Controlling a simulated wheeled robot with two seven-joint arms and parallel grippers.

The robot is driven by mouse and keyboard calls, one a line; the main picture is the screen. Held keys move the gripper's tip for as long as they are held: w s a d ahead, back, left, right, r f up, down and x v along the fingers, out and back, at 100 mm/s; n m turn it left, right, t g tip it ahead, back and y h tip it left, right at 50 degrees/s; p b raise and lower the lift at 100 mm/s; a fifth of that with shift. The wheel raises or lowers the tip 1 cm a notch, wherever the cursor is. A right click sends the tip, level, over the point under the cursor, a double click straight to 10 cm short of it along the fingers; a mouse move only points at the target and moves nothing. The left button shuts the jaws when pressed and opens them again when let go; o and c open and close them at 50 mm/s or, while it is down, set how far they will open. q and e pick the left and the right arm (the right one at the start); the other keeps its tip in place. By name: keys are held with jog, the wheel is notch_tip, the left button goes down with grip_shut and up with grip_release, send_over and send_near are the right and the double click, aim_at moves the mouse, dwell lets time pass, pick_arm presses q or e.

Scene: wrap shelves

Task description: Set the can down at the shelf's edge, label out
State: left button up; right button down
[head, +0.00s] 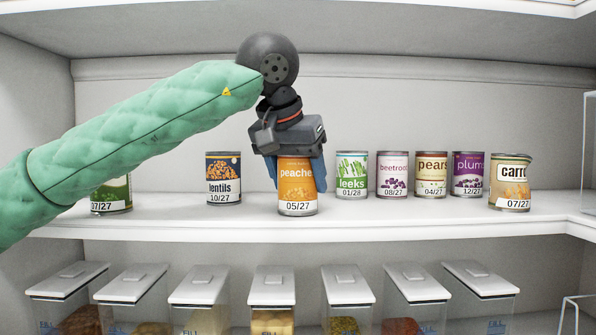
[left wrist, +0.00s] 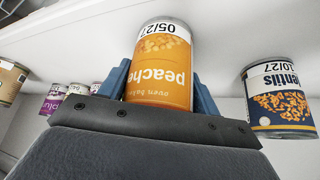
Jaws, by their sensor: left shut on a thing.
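The orange peaches can (head: 297,192), dated 05/27, is upright at the front edge of the middle shelf (head: 390,215). Its label faces out toward the head camera. My left gripper (head: 296,180) comes down from above and is shut on the can, with a blue finger on each side. The left wrist view shows the peaches can (left wrist: 162,65) upside down in the picture, between the fingers (left wrist: 160,90). I cannot tell for sure whether its base touches the shelf. My right gripper is not in view.
The lentils can (head: 223,180) stands to the left. Leeks (head: 352,176), beetroot (head: 392,176), pears, plums and carrots (head: 510,183) cans stand to the right. A green can (head: 112,194) is partly behind my left arm. Lidded bins (head: 272,290) fill the shelf below.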

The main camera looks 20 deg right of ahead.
pick_arm(q)
jog(key=shift+s, duration=0.1)
jog(key=shift+f, duration=0.1)
jog(key=o, duration=1.1)
jog(key=shift+o, duration=0.6)
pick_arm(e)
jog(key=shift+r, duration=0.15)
pick_arm(q)
jog(key=shift+r, duration=0.2)
